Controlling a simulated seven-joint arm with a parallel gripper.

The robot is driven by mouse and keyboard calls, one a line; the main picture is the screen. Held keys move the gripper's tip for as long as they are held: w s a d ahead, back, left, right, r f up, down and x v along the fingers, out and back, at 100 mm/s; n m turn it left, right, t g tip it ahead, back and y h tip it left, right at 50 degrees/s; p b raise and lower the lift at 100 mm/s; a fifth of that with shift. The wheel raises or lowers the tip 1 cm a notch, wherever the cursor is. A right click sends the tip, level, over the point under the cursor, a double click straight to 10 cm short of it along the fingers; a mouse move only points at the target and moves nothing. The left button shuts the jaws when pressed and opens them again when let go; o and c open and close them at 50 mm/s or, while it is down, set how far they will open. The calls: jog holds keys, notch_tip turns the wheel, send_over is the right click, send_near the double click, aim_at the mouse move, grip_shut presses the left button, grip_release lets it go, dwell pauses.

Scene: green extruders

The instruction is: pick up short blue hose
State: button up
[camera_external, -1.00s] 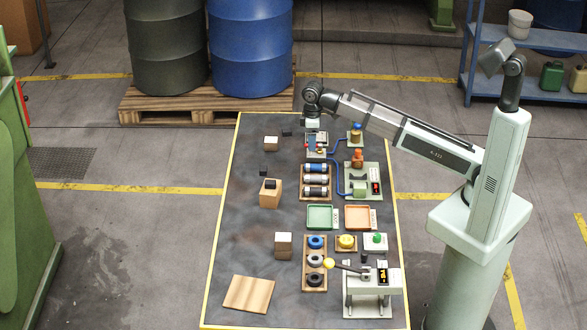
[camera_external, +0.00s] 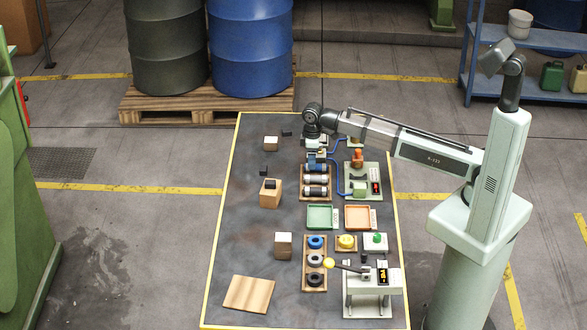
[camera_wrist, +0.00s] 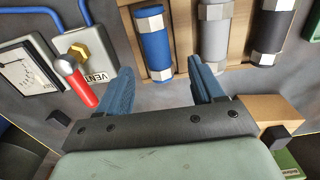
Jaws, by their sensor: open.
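The short blue hose (camera_wrist: 154,45) has silver hex fittings at both ends. It lies in a wooden rack (camera_wrist: 181,22) beside a grey hose (camera_wrist: 214,38) and a black hose (camera_wrist: 270,35). In the external view the blue hose (camera_external: 315,168) is at the rack's far end, just below my gripper (camera_external: 317,158). My gripper in the wrist view (camera_wrist: 159,68) is open and empty. Its two blue fingers show on either side of the blue hose's near fitting, the right one near the grey hose's end. I cannot tell the height left between fingers and hose.
A VENT box (camera_wrist: 88,50) with a red-handled lever and a gauge (camera_wrist: 22,72) are close to my left finger. A wooden block (camera_wrist: 270,110) is right of the gripper. Green (camera_external: 320,228) and orange (camera_external: 358,228) trays lie nearer the front. The table's left side has free room.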

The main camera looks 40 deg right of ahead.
jog(key=shift+f, duration=1.6)
jog(key=c, duration=1.2)
